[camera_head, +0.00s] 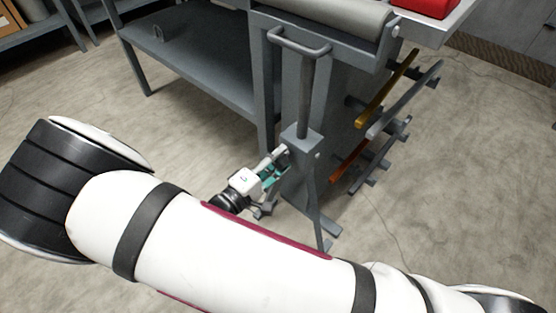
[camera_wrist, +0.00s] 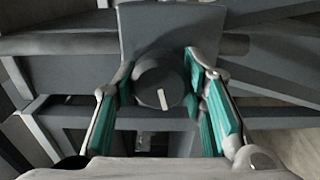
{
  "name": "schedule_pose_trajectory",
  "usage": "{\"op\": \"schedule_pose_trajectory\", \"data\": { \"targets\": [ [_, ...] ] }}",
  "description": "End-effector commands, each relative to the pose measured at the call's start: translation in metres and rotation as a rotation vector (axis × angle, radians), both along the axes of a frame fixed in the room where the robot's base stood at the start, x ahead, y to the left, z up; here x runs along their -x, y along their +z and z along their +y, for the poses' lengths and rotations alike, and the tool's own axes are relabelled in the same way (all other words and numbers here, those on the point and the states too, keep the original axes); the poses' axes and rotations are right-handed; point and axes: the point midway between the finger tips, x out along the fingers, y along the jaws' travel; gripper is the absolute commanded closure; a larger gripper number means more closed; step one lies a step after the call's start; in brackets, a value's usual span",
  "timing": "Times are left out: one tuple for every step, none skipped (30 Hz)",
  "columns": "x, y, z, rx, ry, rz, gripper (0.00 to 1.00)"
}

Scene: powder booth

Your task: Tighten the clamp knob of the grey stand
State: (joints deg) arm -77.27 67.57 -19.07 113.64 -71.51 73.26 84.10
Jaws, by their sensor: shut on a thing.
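The grey stand (camera_head: 304,100) is upright in the head view, with a bar handle on top, a block at mid height and splayed feet on the floor. My gripper (camera_head: 275,173) reaches the block from the left. In the wrist view, the dark round clamp knob (camera_wrist: 150,88) faces me on the stand's grey block (camera_wrist: 172,28). Its white mark is nearly vertical. My gripper (camera_wrist: 160,80) is shut on the knob, with a teal-padded finger on each side. In the head view the knob is hidden by my gripper.
A grey workbench (camera_head: 190,50) stands behind and left of the stand. A grey roll (camera_head: 325,16) lies just behind the handle. A rack to the right holds a yellow bar (camera_head: 387,88), a grey bar (camera_head: 405,98) and an orange bar (camera_head: 349,161). The floor at right is mostly clear.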

Motion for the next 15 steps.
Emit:
{"op": "schedule_pose_trajectory", "data": {
  "targets": [
    [0.0000, -0.0007, -0.0002, -0.010, -0.001, -0.007, 0.90],
    [0.0000, -0.0006, -0.0002, -0.016, -0.001, -0.011, 0.90],
    [0.0002, -0.0006, -0.0002, -0.021, -0.001, -0.015, 0.90],
    [0.0002, -0.0006, -0.0002, -0.024, -0.001, -0.018, 0.90],
    [0.0002, -0.0005, -0.0002, -0.027, -0.001, -0.020, 0.90],
    [0.0002, -0.0005, -0.0002, -0.030, -0.001, -0.022, 0.90],
    [0.0002, -0.0005, -0.0003, -0.031, -0.001, -0.023, 0.90],
    [0.0002, -0.0005, -0.0003, -0.033, -0.001, -0.024, 0.90],
    [0.0002, -0.0005, -0.0003, -0.034, -0.001, -0.025, 0.90],
    [0.0002, -0.0005, -0.0003, -0.035, -0.001, -0.026, 0.90],
    [0.0002, -0.0005, -0.0003, -0.035, -0.001, -0.026, 0.90],
    [0.0002, -0.0005, -0.0003, -0.035, -0.001, -0.026, 0.90],
    [0.0003, -0.0005, -0.0004, -0.035, -0.001, -0.026, 0.90],
    [0.0003, -0.0005, -0.0004, -0.035, -0.001, -0.026, 0.90],
    [0.0003, -0.0005, -0.0004, -0.034, -0.001, -0.025, 0.90]
  ]
}}
